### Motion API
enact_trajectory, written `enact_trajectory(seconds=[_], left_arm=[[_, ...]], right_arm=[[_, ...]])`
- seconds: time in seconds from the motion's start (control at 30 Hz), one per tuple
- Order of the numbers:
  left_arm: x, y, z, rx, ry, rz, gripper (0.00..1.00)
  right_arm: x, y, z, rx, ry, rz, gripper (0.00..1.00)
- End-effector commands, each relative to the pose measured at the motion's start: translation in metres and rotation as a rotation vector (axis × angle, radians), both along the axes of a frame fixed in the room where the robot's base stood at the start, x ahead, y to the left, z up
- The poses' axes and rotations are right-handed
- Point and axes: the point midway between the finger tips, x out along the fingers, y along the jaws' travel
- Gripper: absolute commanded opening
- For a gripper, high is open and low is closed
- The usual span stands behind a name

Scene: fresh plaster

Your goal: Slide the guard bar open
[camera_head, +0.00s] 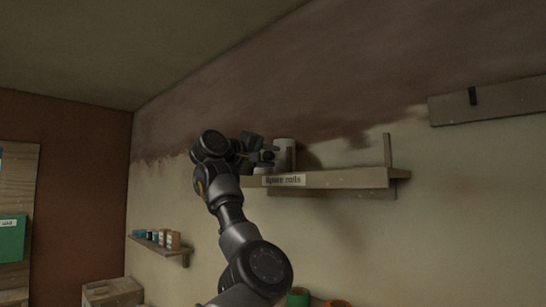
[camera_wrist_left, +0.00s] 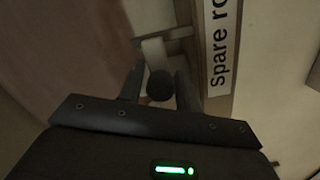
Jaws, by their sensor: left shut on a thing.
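My left gripper (camera_head: 267,154) is at the shelf's left end, above the label. In the left wrist view, my left gripper (camera_wrist_left: 160,88) is shut on a dark round knob (camera_wrist_left: 160,84), with one finger on each side. A pale roll (camera_head: 285,147) stands upright just behind the gripper, partly hidden by it. My right gripper is not in view.
An upright post (camera_head: 387,150) stands at the shelf's right end. A small shelf (camera_head: 160,245) with several small containers is at lower left. Green and orange rolls show at the bottom edge.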

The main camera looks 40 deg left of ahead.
Motion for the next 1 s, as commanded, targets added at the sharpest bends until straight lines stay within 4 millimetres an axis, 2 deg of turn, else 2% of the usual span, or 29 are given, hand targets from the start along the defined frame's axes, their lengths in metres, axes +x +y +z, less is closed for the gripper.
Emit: enact_trajectory(seconds=[0.1, 0.13, 0.2, 0.57, 0.67, 1.0], left_arm=[[-0.001, 0.002, -0.002, 0.006, 0.003, 0.004, 0.00], [-0.001, 0.003, -0.002, 0.006, 0.003, 0.004, 0.38], [-0.001, 0.003, -0.001, 0.005, 0.001, 0.004, 0.47], [-0.005, 0.001, -0.002, 0.002, -0.002, 0.003, 0.49], [-0.017, 0.004, -0.004, 0.002, -0.003, 0.004, 0.49], [-0.082, 0.016, -0.006, 0.000, -0.003, 0.005, 0.49]], right_arm=[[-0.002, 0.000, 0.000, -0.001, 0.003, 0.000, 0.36], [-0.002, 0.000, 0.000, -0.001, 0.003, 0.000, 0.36], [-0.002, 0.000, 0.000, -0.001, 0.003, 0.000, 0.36], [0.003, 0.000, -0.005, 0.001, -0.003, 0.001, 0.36], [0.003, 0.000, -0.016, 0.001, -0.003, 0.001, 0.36], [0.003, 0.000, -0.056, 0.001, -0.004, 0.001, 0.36]])
